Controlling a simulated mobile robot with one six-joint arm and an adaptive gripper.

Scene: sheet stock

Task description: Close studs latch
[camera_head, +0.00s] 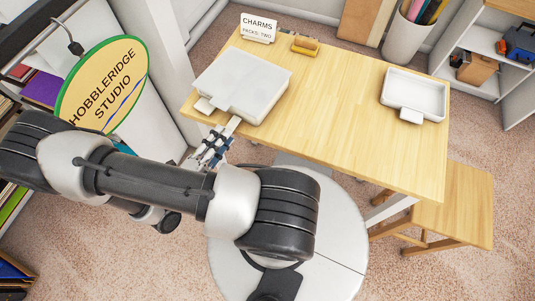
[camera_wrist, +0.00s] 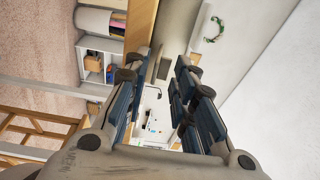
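A closed pale grey case (camera_head: 243,82) lies on the left part of the wooden table. A small flap (camera_head: 205,105) sticks out at its front left corner, and a narrow pale strip (camera_head: 232,124) projects from its front edge. No label reading studs is legible, and I cannot tell which piece is the studs latch. My gripper (camera_head: 222,138) is just in front of the case, close to the strip; contact cannot be told. In the wrist view my gripper (camera_wrist: 162,68) has its two blue-padded fingers apart, with nothing clearly held between them.
A shallow white tray (camera_head: 413,92) with a front tab stands at the table's right. A CHARMS sign (camera_head: 258,27) and a small yellow item (camera_head: 305,44) are at the back. The middle of the table (camera_head: 335,110) is clear. A wooden stool (camera_head: 455,210) stands at the right.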

